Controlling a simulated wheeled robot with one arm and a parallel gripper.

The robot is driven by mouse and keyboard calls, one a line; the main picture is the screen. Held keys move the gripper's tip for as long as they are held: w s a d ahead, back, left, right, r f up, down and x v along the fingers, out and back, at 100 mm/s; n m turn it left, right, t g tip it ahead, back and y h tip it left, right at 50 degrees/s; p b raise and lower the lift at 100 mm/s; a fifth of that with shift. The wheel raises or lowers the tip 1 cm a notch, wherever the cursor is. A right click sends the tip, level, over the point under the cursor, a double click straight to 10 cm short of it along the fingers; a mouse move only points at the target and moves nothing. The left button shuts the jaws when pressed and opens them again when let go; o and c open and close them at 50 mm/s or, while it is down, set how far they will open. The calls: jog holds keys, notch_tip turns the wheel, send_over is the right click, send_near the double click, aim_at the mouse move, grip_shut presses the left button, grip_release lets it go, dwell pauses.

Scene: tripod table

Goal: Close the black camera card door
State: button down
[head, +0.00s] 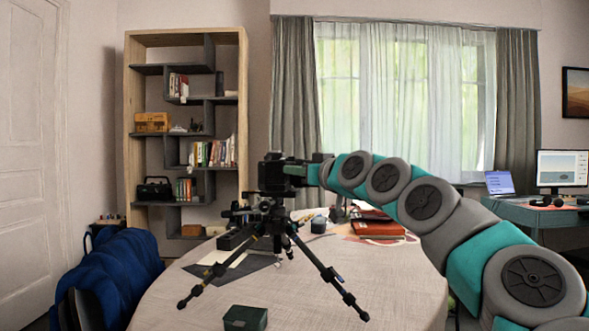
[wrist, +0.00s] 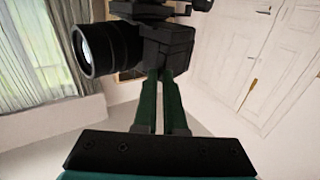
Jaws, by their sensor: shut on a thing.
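The black camera (head: 269,174) sits on top of the tripod (head: 283,238), which stands on the table. It fills the upper middle of the wrist view (wrist: 168,45), with its lens pointing left. My gripper (wrist: 161,74) has its dark green fingers close together against the near side of the camera body. It is shut on a thin part there, which the fingertips hide. In the head view my gripper (head: 294,170) meets the camera from the right. I cannot make out the card door separately, or its angle.
The round table (head: 390,290) holds a dark green box (head: 245,318), a red book (head: 378,229) and small gear around the spread tripod legs. A blue chair (head: 115,270) stands at the left. A bookshelf (head: 137,95) is behind. The table's front right is clear.

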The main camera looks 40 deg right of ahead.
jog(key=shift+w+f, duration=0.3)
jog(key=shift+f, duration=0.15)
jog(key=c, duration=1)
grip_release()
jog(key=shift+w+d, duration=0.1)
jog(key=shift+d, duration=0.05)
jog(key=shift+c, duration=0.2)
jog(key=s+b, duration=0.1)
jog(key=s, duration=0.7)
